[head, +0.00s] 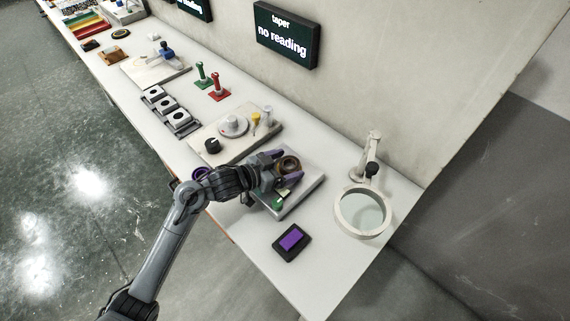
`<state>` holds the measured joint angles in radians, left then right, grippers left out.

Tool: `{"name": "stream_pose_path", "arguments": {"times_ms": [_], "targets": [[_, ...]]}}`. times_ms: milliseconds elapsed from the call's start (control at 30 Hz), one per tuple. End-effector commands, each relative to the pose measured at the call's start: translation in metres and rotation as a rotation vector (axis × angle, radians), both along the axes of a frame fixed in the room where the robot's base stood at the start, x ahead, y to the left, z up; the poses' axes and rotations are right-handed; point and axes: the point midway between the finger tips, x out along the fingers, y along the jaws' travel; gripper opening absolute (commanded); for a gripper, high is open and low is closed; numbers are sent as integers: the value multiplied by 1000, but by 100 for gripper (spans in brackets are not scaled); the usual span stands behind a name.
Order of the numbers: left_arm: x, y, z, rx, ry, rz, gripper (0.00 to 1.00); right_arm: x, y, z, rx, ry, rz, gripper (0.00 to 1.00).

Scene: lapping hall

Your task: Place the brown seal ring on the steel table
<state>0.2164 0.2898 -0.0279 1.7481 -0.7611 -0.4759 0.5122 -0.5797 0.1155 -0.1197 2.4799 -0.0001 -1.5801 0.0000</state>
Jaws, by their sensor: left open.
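The brown seal ring (291,162) is at the upper part of a grey square plate that looks like the steel table (309,183). It appears to lie on the plate, but I cannot tell for sure whether it touches the surface. My left gripper (281,168) is low over the plate, its purple-tipped fingers open and apart. The ring is at the fingertips, partly between them. My gripper and wrist hide the plate's left part. My right gripper is not in view.
A small green item (278,203) is at the plate's front. A purple block on a black pad (291,241) lies in front, a ringed magnifier (362,211) stands right. A cream board with a dial (233,126) is behind left. The bench's front right corner is clear.

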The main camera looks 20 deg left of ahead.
Motion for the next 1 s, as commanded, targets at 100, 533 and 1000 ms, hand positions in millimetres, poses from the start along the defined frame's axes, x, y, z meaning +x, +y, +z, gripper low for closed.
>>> {"name": "stream_pose_path", "arguments": {"times_ms": [100, 533, 1000], "targets": [[0, 0, 1, 0, -1, 0, 90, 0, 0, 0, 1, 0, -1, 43], [-43, 28, 24, 4, 0, 0, 90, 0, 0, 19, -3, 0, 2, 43], [-92, 59, 44, 1, 0, 0, 90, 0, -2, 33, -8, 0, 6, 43]]}}
